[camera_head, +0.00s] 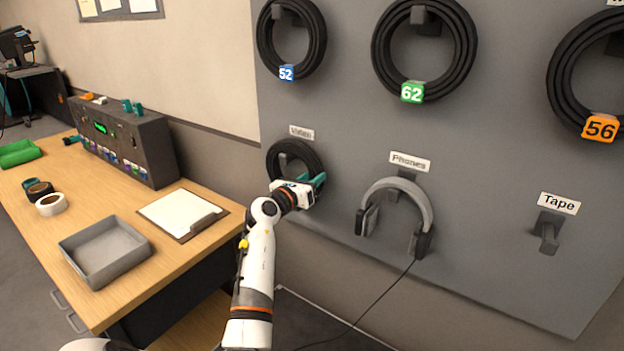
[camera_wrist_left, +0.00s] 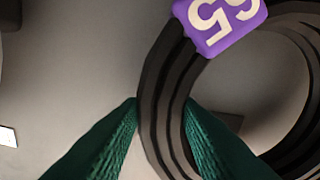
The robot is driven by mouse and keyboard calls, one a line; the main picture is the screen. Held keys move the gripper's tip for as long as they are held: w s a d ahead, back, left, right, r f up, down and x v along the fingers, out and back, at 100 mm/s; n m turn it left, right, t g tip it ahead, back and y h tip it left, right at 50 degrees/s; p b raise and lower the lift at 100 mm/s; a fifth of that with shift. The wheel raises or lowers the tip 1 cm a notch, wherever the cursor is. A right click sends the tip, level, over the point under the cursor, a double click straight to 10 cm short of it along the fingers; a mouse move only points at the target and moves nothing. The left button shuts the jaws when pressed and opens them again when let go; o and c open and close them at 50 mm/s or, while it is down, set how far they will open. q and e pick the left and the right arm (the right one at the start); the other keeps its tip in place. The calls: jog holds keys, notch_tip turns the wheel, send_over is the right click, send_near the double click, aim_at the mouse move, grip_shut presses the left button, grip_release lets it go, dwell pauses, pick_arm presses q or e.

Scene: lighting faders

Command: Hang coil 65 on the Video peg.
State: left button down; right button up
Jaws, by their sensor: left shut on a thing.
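Coil 65 (camera_wrist_left: 168,85) is a black cable ring with a purple tag (camera_wrist_left: 222,22), seen upside down in the left wrist view. In the head view the coil (camera_head: 312,157) is up against the grey board, just below the Video label (camera_head: 301,132). My left gripper (camera_head: 316,184) is shut on the coil's lower right side, its green fingers on either side of the cable. A grey form, apparently the Video peg (camera_head: 287,160), shows inside the ring. I cannot tell whether the coil rests on it. The coil's tag is hidden in the head view. My right gripper is out of view.
Coils 52 (camera_head: 322,40), 62 (camera_head: 381,50) and 56 (camera_head: 556,85) hang above on the board. Headphones (camera_head: 424,205) hang under the Phones label to the right. The Tape peg (camera_head: 548,232) is bare. A desk (camera_head: 180,265) with a grey tray (camera_head: 146,252) and clipboard (camera_head: 180,212) stands left.

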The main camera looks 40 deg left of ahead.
pick_arm(q)
jog(key=shift+r, duration=0.1)
jog(key=c, duration=1)
grip_release()
jog(key=shift+o, duration=0.2)
jog(key=s+d+b, duration=0.1)
jog(key=s+b, duration=0.1)
jog(key=s, duration=1)
jog(key=shift+d, duration=0.2)
